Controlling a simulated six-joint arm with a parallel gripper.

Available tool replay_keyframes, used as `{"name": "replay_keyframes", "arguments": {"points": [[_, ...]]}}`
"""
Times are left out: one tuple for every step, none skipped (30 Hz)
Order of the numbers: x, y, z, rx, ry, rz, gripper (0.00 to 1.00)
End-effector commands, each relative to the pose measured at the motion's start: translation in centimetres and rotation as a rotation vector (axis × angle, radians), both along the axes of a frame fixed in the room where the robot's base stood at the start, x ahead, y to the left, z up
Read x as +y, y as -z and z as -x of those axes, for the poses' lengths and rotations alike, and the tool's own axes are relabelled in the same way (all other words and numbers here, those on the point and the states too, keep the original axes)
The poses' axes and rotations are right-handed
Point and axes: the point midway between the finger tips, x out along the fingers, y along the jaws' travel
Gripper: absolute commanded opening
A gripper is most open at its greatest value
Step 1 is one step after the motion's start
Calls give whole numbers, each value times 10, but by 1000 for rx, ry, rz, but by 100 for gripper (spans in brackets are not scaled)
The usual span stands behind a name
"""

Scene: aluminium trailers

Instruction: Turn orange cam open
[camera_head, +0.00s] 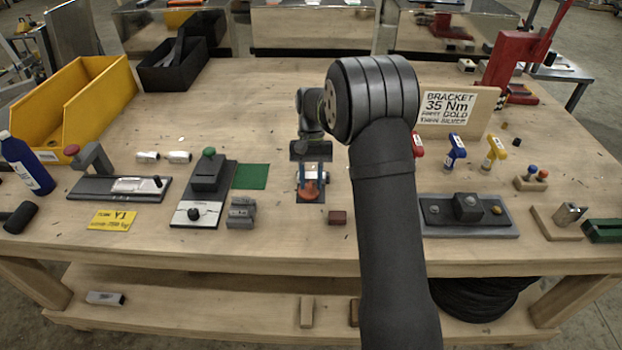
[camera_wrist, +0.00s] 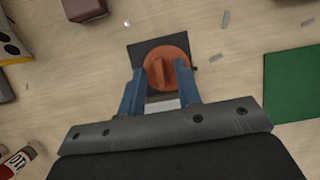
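The orange cam (camera_head: 309,189) is a round knob with a raised bar across it, on a small dark plate (camera_head: 307,197) near the middle of the bench. In the wrist view the cam (camera_wrist: 167,69) sits at the fingertips, with the dark plate (camera_wrist: 143,50) partly showing behind it. My gripper (camera_head: 313,180) points down over the cam. Its two blue fingers (camera_wrist: 160,80) are apart, one on each side of the cam's near part. Nothing shows clearly gripped between them. Whether a finger touches the cam cannot be told.
A green mat (camera_head: 251,176) and a black block fixture (camera_head: 206,190) lie to the left. A grey metal block (camera_head: 241,212) and a small brown block (camera_head: 337,217) are nearby. A dark plate fixture (camera_head: 467,229) stands right of my arm. Bare wood surrounds the cam's plate.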

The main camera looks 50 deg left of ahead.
Motion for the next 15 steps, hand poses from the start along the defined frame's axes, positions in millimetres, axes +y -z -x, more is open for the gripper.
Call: {"name": "replay_keyframes", "arguments": {"points": [[0,0,0,0,0,0,31],[0,0,0,0,0,0,31],[0,0,0,0,0,0,31],[0,-1,0,0,0,0,31],[0,-1,-1,0,0,0,31],[1,-3,-1,-1,1,0,31],[2,-6,-2,-1,1,0,31],[3,-9,-3,-1,1,-2,31],[5,-14,-5,-1,0,-3,31],[6,-18,-6,-2,1,-3,31],[8,-23,-7,-2,1,-3,31],[10,-31,-10,-2,0,-4,31],[12,-38,-12,-3,0,-4,31],[14,-44,-14,-2,0,-4,31],[17,-54,-16,-3,0,-4,31]]}}
